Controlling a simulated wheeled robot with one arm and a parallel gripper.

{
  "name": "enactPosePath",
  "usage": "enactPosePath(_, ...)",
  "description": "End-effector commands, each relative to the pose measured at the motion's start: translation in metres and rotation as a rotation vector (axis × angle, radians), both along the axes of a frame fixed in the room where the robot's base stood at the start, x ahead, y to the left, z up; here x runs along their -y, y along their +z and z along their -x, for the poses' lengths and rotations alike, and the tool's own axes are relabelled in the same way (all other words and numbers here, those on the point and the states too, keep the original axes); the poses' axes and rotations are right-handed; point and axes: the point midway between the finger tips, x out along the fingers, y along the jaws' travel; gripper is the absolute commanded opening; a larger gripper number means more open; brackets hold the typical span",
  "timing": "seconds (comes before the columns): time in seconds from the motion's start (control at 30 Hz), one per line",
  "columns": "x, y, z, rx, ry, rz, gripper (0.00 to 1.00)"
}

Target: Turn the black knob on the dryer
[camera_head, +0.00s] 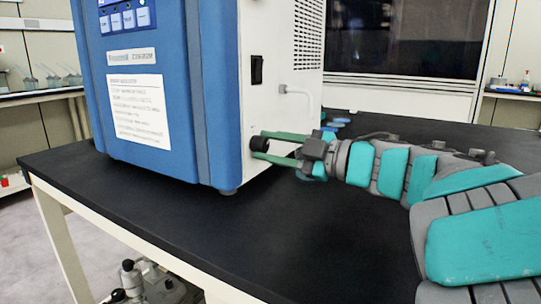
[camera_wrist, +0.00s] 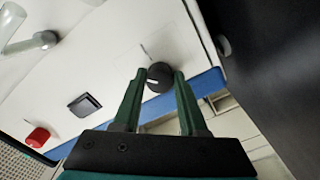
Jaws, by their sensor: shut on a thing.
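The dryer (camera_head: 150,95) is a blue and white cabinet standing on a black table. Its black knob (camera_head: 259,144) sits low on the white side panel. In the wrist view the knob (camera_wrist: 159,77) is round and black with a white pointer mark. My gripper (camera_head: 262,145) reaches in from the right with its two green fingers at the knob. In the wrist view the fingertips of my gripper (camera_wrist: 160,76) lie on either side of the knob, shut on it. Part of the knob is hidden by the fingers in the head view.
A black switch (camera_head: 257,70) and a pale pipe fitting (camera_head: 298,92) are on the side panel above the knob. A red knob (camera_wrist: 38,137) shows in the wrist view. The black tabletop (camera_head: 270,235) is clear in front of the dryer.

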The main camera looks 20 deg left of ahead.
Motion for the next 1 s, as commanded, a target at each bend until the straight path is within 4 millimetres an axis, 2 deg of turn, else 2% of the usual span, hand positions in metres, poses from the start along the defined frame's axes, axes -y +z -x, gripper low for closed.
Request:
enactPosePath(0.13,0.001,-0.005,-0.0006,0.139,-0.001,0.014,0.0)
enactPosePath(0.6,0.0006,-0.0044,-0.0006,0.569,0.001,0.051,0.0)
enactPosePath(1.0,0.0004,-0.0015,-0.0001,0.797,0.002,0.071,0.0)
